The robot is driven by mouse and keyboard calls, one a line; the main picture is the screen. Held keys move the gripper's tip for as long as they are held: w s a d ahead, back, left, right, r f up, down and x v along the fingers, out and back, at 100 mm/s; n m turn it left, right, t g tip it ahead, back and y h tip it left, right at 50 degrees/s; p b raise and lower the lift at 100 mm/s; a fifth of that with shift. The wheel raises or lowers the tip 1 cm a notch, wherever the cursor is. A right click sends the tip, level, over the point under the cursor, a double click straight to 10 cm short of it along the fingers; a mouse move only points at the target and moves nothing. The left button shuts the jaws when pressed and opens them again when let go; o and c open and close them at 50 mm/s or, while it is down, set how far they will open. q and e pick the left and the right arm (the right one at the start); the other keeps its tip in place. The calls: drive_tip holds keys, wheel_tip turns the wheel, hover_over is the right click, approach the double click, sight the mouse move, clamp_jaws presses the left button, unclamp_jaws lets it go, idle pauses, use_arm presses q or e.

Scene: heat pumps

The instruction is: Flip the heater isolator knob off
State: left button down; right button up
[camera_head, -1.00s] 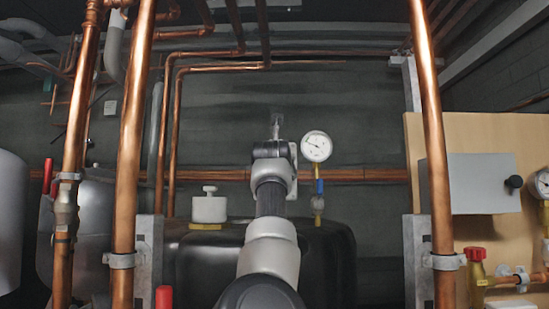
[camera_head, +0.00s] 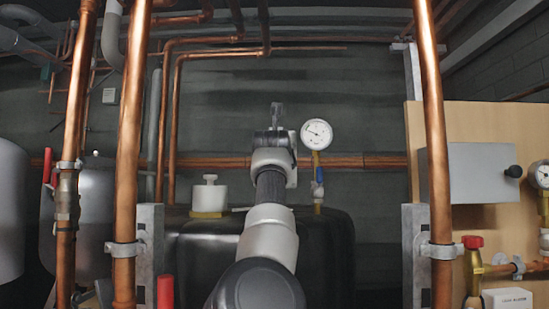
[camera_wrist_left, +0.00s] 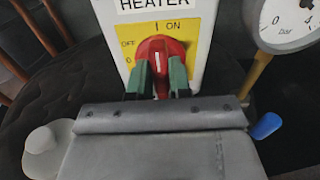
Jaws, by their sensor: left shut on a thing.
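The heater isolator is a white box with a yellow plate (camera_wrist_left: 188,35) marked ON, OFF, I and 0, under a HEATER label. Its red round knob (camera_wrist_left: 160,47) has a white mark pointing up toward the I at ON in the left wrist view. My left gripper (camera_wrist_left: 160,80) is shut on the knob, one green finger on each side. In the head view my left gripper (camera_head: 277,113) and arm hide most of the isolator box (camera_head: 292,162). My right gripper is not in view.
A pressure gauge (camera_head: 317,133) with a blue valve handle (camera_head: 318,191) stands close to the right of the isolator. A black tank (camera_head: 325,240) lies below. Upright copper pipes (camera_head: 128,160) stand left and right (camera_head: 433,150) of my arm.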

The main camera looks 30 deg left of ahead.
use_arm(q)
drive_tip(key=shift+r, duration=0.1)
drive_tip(key=n+p, duration=0.3)
drive_tip(key=n, duration=0.5)
drive_tip(key=n+p, duration=0.2)
drive_tip(key=n, duration=0.7)
drive_tip(key=shift+f+n+p, duration=0.2)
drive_tip(key=shift+n+p, duration=0.1)
drive_tip(key=shift+p, duration=0.1)
idle(0.4)
drive_tip(key=c, duration=1)
unclamp_jaws()
drive_tip(key=shift+s+a, duration=0.1)
drive_tip(key=shift+s, duration=0.05)
drive_tip(key=shift+c, duration=0.2)
drive_tip(key=shift+f, duration=0.1)
